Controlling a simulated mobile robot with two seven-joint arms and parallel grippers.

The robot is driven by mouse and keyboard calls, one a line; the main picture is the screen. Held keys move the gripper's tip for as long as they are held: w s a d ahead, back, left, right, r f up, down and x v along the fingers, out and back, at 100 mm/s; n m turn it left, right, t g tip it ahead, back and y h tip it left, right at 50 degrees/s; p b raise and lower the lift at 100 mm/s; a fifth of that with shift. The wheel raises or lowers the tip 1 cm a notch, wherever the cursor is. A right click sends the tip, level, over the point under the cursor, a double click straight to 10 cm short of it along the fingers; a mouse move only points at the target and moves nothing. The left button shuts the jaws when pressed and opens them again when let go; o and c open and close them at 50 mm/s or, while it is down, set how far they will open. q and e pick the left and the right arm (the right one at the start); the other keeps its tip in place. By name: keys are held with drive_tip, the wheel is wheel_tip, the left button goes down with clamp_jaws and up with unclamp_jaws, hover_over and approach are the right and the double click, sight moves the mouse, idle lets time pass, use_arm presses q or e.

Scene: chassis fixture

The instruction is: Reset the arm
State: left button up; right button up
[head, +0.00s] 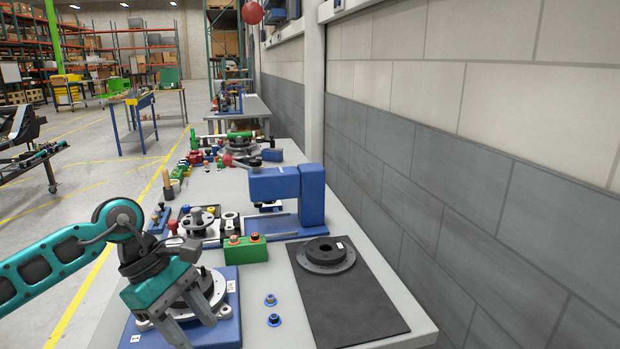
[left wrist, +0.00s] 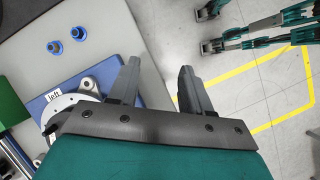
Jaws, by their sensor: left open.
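My left gripper (head: 194,333) reaches in from the left in the head view, with a teal arm and grey fingers. It is over the front edge of a blue fixture plate (head: 228,325) that carries a round metal chassis ring (head: 213,287). The fingers hide part of the plate and ring. In the left wrist view the gripper (left wrist: 159,68) is open, with two separated fingers and nothing between them. There the blue plate (left wrist: 75,92), labelled "left", and its ring lie left of the fingers. My right gripper is not seen.
A black mat (head: 350,310) holds a dark round flange (head: 326,252). Two blue bolts (head: 270,299) (head: 274,320) stand between mat and plate. Behind are a green button box (head: 246,250) and a blue press-like machine (head: 312,193). A wall borders the right; open floor lies left.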

use_arm(q)
drive_tip(key=s+d+r+n+t+h, duration=0.1)
drive_tip(key=s+d+n+t+h, duration=0.15)
drive_tip(key=d+n+h, duration=0.5)
drive_tip(key=s+d+r+n+t+h, duration=0.2)
drive_tip(key=d+n+t+h, duration=0.1)
drive_tip(key=d+n+h, duration=0.5)
drive_tip(key=w+a+f+n+t+y, duration=0.1)
drive_tip(key=a+f+n+t+y, duration=0.35)
drive_tip(key=n, duration=0.85)
drive_tip(key=w+a+f+n+t+y, duration=0.1)
drive_tip(key=a+f+n+t+y, duration=0.1)
drive_tip(key=f+n+t+y, duration=0.8)
drive_tip(key=s+a+f+n+g+y, duration=0.4)
drive_tip(key=s+a+f+n+g, duration=0.4)
drive_tip(key=s+f+n, duration=0.4)
drive_tip(key=s+n, duration=0.1)
drive_tip(key=n, duration=0.4)
drive_tip(key=shift+s+a+f, duration=0.15)
drive_tip(key=shift+a+f, duration=0.1)
drive_tip(key=shift+a, duration=0.1)
